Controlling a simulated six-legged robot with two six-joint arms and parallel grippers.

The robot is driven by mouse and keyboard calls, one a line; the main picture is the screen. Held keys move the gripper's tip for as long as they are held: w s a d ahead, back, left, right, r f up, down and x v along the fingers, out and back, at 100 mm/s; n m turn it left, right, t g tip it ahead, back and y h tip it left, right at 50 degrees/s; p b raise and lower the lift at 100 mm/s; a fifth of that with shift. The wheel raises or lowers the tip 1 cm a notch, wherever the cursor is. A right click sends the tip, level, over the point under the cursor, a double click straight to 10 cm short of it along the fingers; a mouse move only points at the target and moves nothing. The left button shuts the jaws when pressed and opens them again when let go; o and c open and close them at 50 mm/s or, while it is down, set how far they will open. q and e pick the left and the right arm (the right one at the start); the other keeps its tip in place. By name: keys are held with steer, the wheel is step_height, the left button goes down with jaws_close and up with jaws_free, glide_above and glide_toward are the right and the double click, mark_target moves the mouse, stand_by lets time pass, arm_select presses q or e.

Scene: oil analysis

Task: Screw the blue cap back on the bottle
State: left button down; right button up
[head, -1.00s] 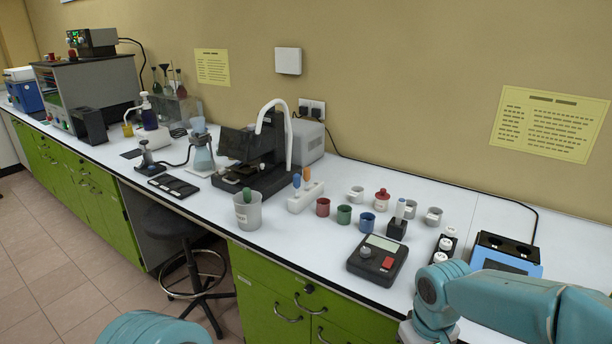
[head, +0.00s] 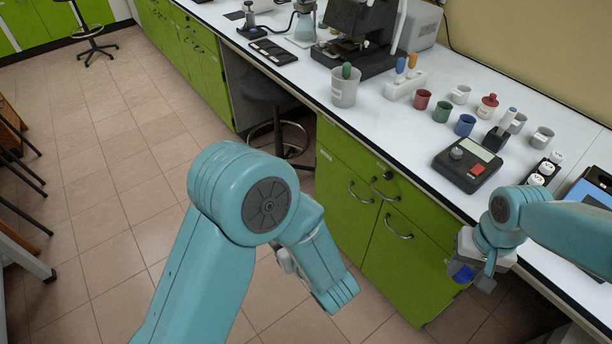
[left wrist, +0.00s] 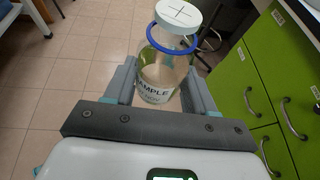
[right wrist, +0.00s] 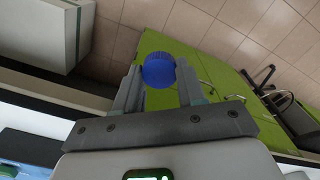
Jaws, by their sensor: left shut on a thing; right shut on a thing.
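The bottle (left wrist: 165,72) is clear glass with a "SAMPLE" label, a blue ring round its neck and a white top marked with a cross. My left gripper (left wrist: 160,88) is shut on it, and it stands upright between the fingers. In the head view the bottle is hidden behind my left arm. The blue cap (right wrist: 158,70) is between the fingers of my right gripper (right wrist: 160,84), which is shut on it. The cap also shows in the head view (head: 461,273), below my right wrist, in front of the green cabinets. Cap and bottle are apart.
The white bench (head: 405,130) carries a grey beaker (head: 345,88), small red, green and blue cups, and a dark device with a red button (head: 467,163). Green cabinets (head: 345,180) stand below its edge. Open tiled floor lies left, with a stool (head: 268,92) under the bench.

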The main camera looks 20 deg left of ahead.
arm_select(q)
steer(key=w+d+f+m+t+h, duration=0.1)
steer(key=d+m+t+h, duration=0.3)
steer(key=d+m+h, duration=0.4)
steer(key=w+d, duration=0.1)
steer(key=d, duration=0.6)
steer(key=shift+f+t, duration=0.4)
arm_select(e)
steer(key=shift+s, duration=0.1)
steer(key=shift+s+d+r+m, duration=0.2)
steer(key=shift+m, duration=0.1)
steer(key=w+a+r, duration=0.5)
steer(key=a+r, duration=0.2)
steer(key=a, duration=0.3)
steer(key=s+a+r+n, duration=0.2)
steer(key=a+r, duration=0.1)
steer(key=a, duration=1.1)
steer(key=shift+s+a, duration=0.2)
steer(key=shift+a, duration=0.05)
